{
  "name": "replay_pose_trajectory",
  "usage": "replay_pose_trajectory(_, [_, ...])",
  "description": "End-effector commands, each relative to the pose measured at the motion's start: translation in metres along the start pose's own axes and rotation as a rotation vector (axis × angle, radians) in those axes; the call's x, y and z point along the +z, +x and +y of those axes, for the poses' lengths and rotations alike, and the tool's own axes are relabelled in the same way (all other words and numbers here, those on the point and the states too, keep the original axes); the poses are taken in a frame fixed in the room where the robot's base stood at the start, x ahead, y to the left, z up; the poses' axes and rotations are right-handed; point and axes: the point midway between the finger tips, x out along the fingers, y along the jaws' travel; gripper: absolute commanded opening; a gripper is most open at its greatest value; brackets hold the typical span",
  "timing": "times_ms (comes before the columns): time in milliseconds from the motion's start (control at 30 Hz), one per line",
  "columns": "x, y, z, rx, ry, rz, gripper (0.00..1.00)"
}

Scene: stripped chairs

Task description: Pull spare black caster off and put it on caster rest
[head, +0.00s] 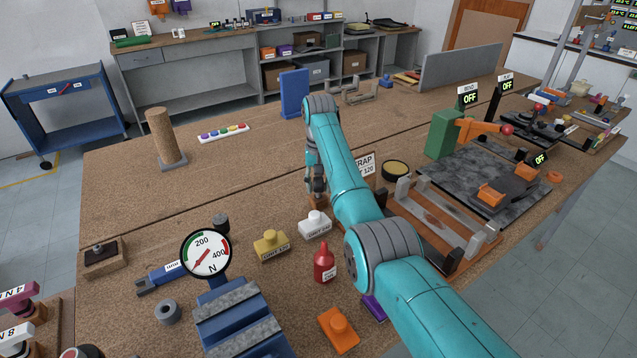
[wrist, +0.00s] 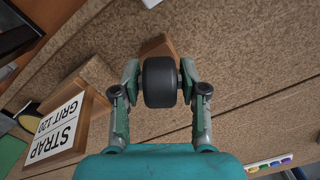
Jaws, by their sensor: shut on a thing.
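My gripper (head: 317,183) is over the middle of the workbench, left of my teal arm. In the wrist view my gripper (wrist: 161,88) is shut on a black, rounded caster wheel (wrist: 160,82), one finger on each side. A small brown wooden block (wrist: 157,45) shows just past the wheel; I cannot tell whether they touch. In the head view the wheel is mostly hidden by the gripper. A wooden block with a dark piece on top (head: 101,262) lies at the left of the bench; I cannot tell whether it is the caster rest.
A STRAP GRIT 120 sign (wrist: 58,130) stands close beside the gripper. A white knobbed block (head: 314,225), a yellow one (head: 271,244), a red bottle (head: 325,264) and a force gauge (head: 206,253) stand nearer. Bench left of the gripper is mostly clear.

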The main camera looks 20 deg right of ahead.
Motion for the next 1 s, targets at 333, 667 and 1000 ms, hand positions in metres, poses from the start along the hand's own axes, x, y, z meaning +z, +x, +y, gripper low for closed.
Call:
replay_pose_trajectory(333, [-0.001,0.009,0.000,0.000,0.000,0.000,0.00])
replay_pose_trajectory(667, [-0.001,0.017,0.000,0.000,0.000,0.000,0.48])
replay_pose_trajectory(1000, [-0.001,0.017,0.000,0.000,0.000,0.000,0.72])
